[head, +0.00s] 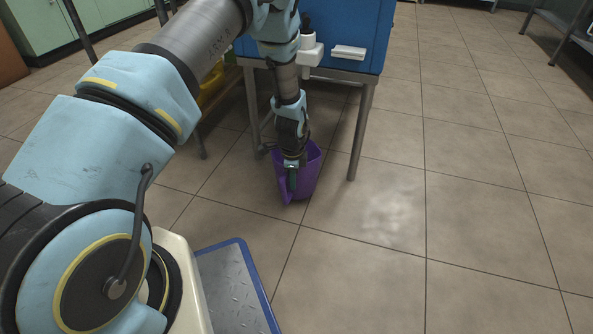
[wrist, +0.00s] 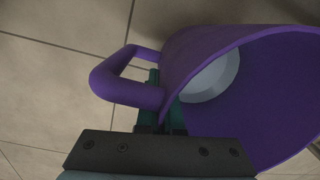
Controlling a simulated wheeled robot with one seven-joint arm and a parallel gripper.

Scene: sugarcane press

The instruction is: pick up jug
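The purple jug (head: 309,173) is at the floor beside the blue machine's stand, with my gripper (head: 291,178) reaching down to it from above. In the wrist view the jug (wrist: 205,58) shows its open mouth to the right and its handle (wrist: 122,88) to the left. My gripper's green fingers (wrist: 166,108) are close together at the jug's rim. One finger is in the gap by the handle, the other at the inner side of the wall. The gripper looks shut on the jug's wall. The fingertips are partly hidden by handle and wall.
The blue machine (head: 345,28) stands on a metal-legged table (head: 361,130) just behind the jug. A blue-edged metal plate (head: 232,290) lies in front. A yellow object (head: 212,88) is behind my arm. Tiled floor to the right is clear.

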